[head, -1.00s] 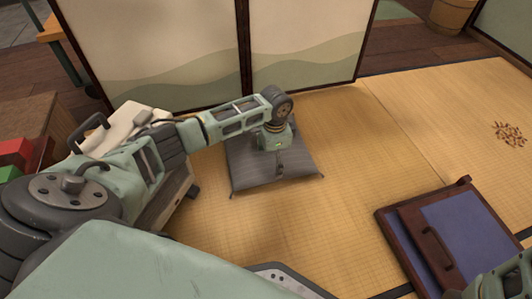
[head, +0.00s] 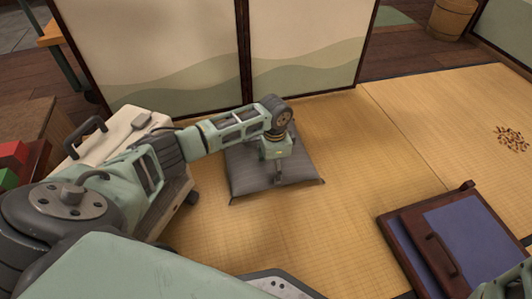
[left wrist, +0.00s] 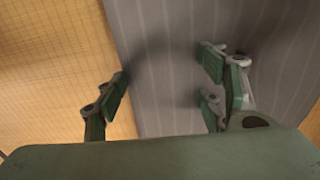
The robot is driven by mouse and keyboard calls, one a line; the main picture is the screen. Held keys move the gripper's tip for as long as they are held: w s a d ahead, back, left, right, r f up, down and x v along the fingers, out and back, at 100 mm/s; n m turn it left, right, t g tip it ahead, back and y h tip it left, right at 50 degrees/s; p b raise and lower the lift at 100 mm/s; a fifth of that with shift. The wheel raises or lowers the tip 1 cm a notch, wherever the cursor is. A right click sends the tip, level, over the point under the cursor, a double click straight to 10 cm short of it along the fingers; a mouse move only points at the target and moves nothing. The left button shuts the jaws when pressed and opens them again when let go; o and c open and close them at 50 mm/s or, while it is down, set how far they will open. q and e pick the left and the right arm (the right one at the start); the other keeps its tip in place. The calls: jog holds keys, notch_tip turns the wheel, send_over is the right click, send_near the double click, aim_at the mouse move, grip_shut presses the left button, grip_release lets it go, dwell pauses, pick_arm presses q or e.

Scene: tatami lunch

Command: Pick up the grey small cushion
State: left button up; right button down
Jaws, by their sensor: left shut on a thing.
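The grey small cushion (head: 250,181) is a flat square on the tatami in front of the sliding panels. My left gripper (head: 278,177) reaches down over its middle and is shut on it. In the left wrist view the cushion (left wrist: 275,95) is a grey striped surface filling the middle and right. The fingers of my left gripper (left wrist: 163,85) stand apart there with cushion fabric between them. I cannot tell whether the cushion is clear of the mat.
Sliding panels (head: 305,45) stand close behind the cushion. A white wheeled case (head: 110,140) stands to its left. A dark wooden tray or table with a blue top (head: 470,240) lies at the lower right. Brown bits (head: 512,138) lie on the far right mat. The tatami between is clear.

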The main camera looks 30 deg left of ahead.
pick_arm(q)
jog(key=shift+c, duration=1)
jog(key=shift+r, duration=0.15)
